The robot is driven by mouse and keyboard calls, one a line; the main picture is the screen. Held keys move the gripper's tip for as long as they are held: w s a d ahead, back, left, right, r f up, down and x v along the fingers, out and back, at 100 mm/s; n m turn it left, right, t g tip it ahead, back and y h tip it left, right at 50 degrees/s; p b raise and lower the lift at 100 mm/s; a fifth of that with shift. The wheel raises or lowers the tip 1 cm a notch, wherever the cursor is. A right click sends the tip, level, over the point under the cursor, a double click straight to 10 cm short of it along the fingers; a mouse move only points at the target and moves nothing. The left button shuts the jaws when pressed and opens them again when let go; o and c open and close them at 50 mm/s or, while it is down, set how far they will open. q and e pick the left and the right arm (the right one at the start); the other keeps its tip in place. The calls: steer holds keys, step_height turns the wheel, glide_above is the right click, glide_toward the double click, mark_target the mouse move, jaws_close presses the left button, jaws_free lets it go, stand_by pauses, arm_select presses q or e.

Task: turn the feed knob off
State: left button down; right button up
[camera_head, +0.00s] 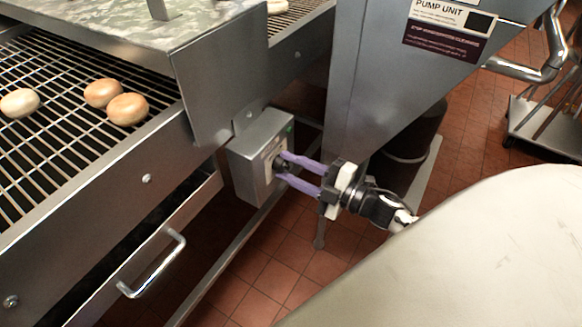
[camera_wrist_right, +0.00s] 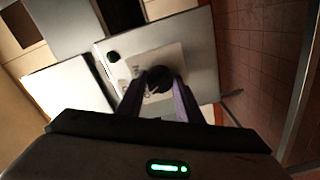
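The feed knob (camera_head: 281,166) is a dark round knob on the front of a grey metal control box (camera_head: 247,165), fixed at the side of the conveyor. My right gripper (camera_head: 281,167) reaches it from the right, its two purple fingers on either side of the knob. In the right wrist view the knob (camera_wrist_right: 159,78) fills the space between the fingertips (camera_wrist_right: 159,84), which appear to touch its sides. A pale label plate lies behind the knob; its markings are too small to read. My left gripper is out of view.
A wire conveyor (camera_head: 60,110) with several buns runs along the left. A drawer-like handle (camera_head: 155,265) sits below it. The grey pump unit (camera_head: 400,70) stands just behind my right gripper. A cart (camera_head: 545,125) is at the far right. Tiled floor shows below.

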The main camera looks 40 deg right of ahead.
steer(key=o, duration=0.4)
steer(key=v, duration=1)
steer(key=shift+s+d+p, duration=0.1)
steer(key=shift+s+p, duration=0.05)
steer(key=shift+p, duration=0.15)
